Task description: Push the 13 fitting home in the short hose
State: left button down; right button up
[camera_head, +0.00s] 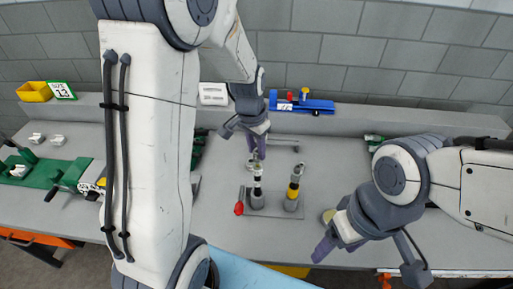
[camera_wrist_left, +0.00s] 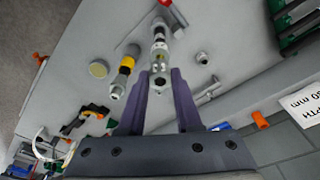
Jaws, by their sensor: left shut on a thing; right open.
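My left gripper (camera_head: 258,153) points down over the grey stand plate (camera_head: 275,213). It is shut on a small metal fitting (camera_wrist_left: 159,81), seen between the purple fingers in the left wrist view (camera_wrist_left: 163,76). Directly under it, a short hose (camera_head: 257,181) with dark and light bands stands upright in the left grey post (camera_head: 257,200). The fitting and the hose top line up closely; I cannot tell how deep the fitting sits. A second hose with a yellow band (camera_head: 293,188) stands in the right post. My right gripper (camera_head: 323,248) is open and empty, right of the stand.
A red knob (camera_head: 239,208) sits at the stand's left end. A yellow bin (camera_head: 35,91) and a sign reading 13 (camera_head: 61,90) are on the back ledge. A green device (camera_head: 65,180) is at the left.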

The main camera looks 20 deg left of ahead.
pick_arm(q)
jog(key=shift+f+b, duration=0.85)
jog(key=shift+f, duration=0.35)
jog(key=c, duration=0.5)
grip_release()
jog(key=r, duration=0.3)
jog(key=r+b, duration=0.1)
jog(key=r, duration=0.3)
jog(key=s+r, duration=0.1)
jog(key=r, duration=0.2)
jog(key=shift+s+a+r, duration=0.1)
jog(key=shift+a+r, duration=0.15)
jog(key=shift+a, duration=0.05)
jog(key=s+d+f+m, duration=0.1)
jog(key=s+d, duration=0.4)
jog(key=s, duration=0.2)
jog(key=s+d+f+m, duration=0.1)
jog(key=s+d+f, duration=0.1)
jog(key=s+d, duration=0.3)
jog(key=s+d+f+m+g+b, duration=0.1)
jog(key=s+d, duration=0.3)
jog(key=s, duration=0.6)
jog(key=shift+d+f, duration=0.3)
jog(key=shift+d, duration=0.1)
